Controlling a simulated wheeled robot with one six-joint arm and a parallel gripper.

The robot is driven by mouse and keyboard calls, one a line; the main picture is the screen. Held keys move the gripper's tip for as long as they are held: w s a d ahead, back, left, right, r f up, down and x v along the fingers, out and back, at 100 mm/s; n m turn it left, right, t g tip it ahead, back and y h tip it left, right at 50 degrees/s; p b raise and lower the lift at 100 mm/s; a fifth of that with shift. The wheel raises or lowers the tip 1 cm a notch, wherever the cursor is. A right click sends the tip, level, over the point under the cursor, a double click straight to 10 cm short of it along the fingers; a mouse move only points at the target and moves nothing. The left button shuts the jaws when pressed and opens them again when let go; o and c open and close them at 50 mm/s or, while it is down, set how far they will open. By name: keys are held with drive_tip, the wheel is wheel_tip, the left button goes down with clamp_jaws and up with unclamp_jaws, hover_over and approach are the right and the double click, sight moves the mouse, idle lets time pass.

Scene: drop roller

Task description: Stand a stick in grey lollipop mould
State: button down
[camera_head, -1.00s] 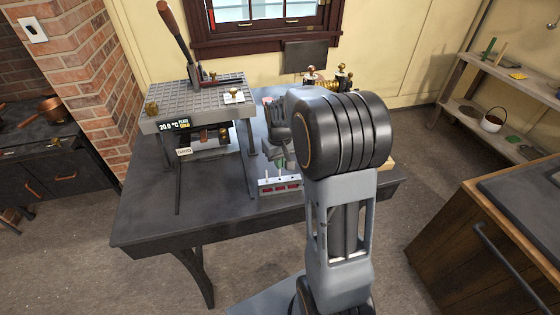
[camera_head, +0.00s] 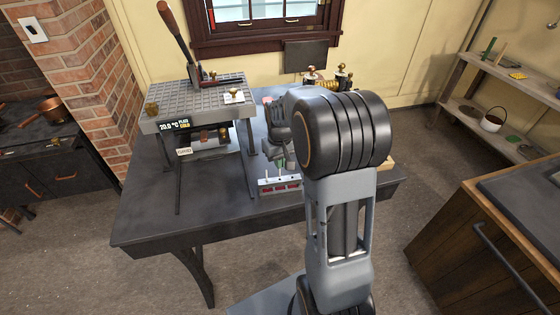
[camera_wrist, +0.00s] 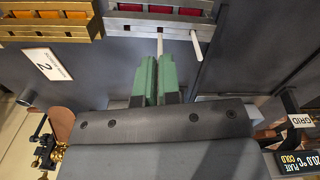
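The grey lollipop mould (camera_head: 281,190) with red fillings sits on the dark table. It shows at the top of the wrist view (camera_wrist: 140,26), partly cut off. One pale stick (camera_wrist: 197,44) stands in it, right of my gripper. My gripper (camera_wrist: 159,60) has green fingers close together and appears shut on a second pale stick (camera_wrist: 160,43). That stick reaches from the fingertips to the mould's edge; I cannot tell whether its end is inside a hole. In the head view my arm partly hides the gripper (camera_head: 282,163).
A brass-coloured mould (camera_wrist: 48,30) stands left of the grey one in the wrist view, by a white card marked 2 (camera_wrist: 47,64). A cold plate stand (camera_head: 195,105) with a lever is on the table's left. The table's front left (camera_head: 150,215) is clear.

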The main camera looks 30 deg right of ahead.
sight(280, 177)
drive_tip(key=shift+f+b, duration=2.3)
drive_tip(key=shift+f, duration=1)
drive_tip(key=c, duration=0.9)
unclamp_jaws()
drive_tip(key=shift+r, duration=0.3)
drive_tip(key=shift+r+p, duration=0.8)
drive_tip(key=shift+p, duration=0.1)
drive_tip(key=shift+r, duration=0.1)
drive_tip(key=shift+r+p, duration=0.8)
drive_tip(key=shift+r, duration=0.1)
drive_tip(key=shift+r, duration=0.15)
drive_tip(key=shift+r+p, duration=0.8)
drive_tip(key=shift+r, duration=0.05)
